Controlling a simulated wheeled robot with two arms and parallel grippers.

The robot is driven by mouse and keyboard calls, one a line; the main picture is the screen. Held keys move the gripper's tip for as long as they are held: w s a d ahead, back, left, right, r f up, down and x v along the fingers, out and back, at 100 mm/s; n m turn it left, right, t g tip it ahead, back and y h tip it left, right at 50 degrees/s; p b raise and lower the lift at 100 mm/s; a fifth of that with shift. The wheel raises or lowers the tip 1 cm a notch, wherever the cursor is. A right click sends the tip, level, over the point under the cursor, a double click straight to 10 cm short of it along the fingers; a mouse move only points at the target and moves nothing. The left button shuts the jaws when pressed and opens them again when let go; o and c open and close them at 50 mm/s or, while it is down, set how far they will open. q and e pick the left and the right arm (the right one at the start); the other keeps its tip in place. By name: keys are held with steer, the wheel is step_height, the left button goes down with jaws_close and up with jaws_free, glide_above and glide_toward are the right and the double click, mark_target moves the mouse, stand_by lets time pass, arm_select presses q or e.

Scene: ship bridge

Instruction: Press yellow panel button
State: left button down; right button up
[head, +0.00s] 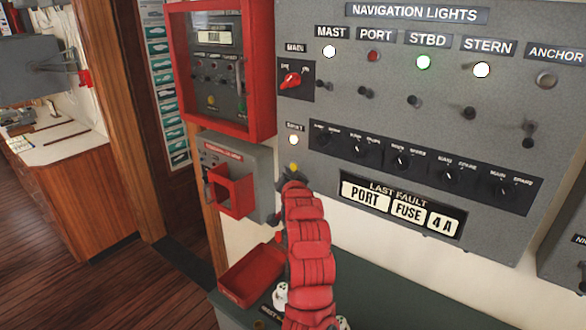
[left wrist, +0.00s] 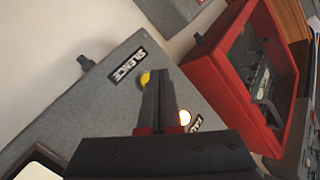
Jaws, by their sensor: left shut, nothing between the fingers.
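The yellow button (head: 293,167) is on the left side of the grey navigation lights panel (head: 440,75), below a lit white lamp (head: 294,140). In the left wrist view the button (left wrist: 145,79) sits beside the SILENCE label, partly hidden behind the fingertips. My left gripper (head: 292,176) is shut and empty, with its tips right at the button in both views. I cannot tell whether the tips touch it. In the left wrist view the closed fingers (left wrist: 158,78) point at the panel face. My right gripper is not in view.
A red-framed box (head: 268,65) and a grey box with a red guard (head: 232,190) are on the wall left of the panel. A red knob (head: 290,80) and several toggles stick out from the panel. A red tray (head: 250,275) sits below on a dark green surface.

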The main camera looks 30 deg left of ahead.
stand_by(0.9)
arm_select(q)
steer(key=shift+w+b, duration=0.5)
steer(key=shift+w+d+b, duration=0.1)
steer(key=shift+w+b, duration=0.25)
steer(key=shift+b, duration=0.05)
stand_by(0.4)
steer(key=shift+s, duration=0.2)
steer(key=shift+s+p, duration=0.35)
steer(key=shift+s, duration=0.3)
